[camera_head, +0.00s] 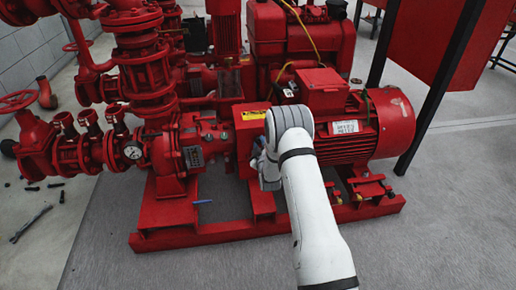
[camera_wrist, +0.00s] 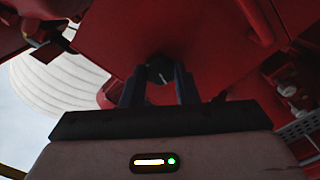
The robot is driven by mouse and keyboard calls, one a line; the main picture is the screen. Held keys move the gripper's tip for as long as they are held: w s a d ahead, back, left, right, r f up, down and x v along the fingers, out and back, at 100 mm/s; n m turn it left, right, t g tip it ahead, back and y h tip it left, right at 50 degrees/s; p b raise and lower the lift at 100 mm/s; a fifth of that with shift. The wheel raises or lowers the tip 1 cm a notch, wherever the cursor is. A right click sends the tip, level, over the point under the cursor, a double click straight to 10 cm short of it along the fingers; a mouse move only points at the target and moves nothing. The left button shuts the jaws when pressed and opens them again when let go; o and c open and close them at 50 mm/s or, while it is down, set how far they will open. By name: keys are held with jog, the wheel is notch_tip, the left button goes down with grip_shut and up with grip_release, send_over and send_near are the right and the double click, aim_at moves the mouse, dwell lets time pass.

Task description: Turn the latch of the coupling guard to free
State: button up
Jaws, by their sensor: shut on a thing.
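The red coupling guard (camera_head: 247,128) sits between the pump and the motor, with a yellow label on its upper edge. In the wrist view the guard's red face (camera_wrist: 205,50) fills the middle. My gripper (camera_wrist: 160,78) is at this face, its two dark fingers shut on a small dark latch (camera_wrist: 159,68). The latch's exact angle is hard to tell in the shadow. In the head view my white arm reaches in from the lower right, and the gripper (camera_head: 264,168) is mostly hidden behind my wrist at the guard's front.
The red motor (camera_head: 370,125) stands right of the guard, and the pump (camera_head: 190,145) with a gauge (camera_head: 133,151) stands left. The red base frame (camera_head: 225,231) runs below. The floor in front is clear.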

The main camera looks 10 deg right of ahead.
jog(key=shift+a+n+b, duration=0.15)
jog(key=shift+n+b, duration=0.75)
jog(key=shift+n, duration=1.1)
jog(key=shift+r, duration=0.1)
jog(key=o, duration=1)
jog(key=s+p, duration=0.2)
jog(key=s, duration=0.5)
jog(key=shift+s, duration=0.4)
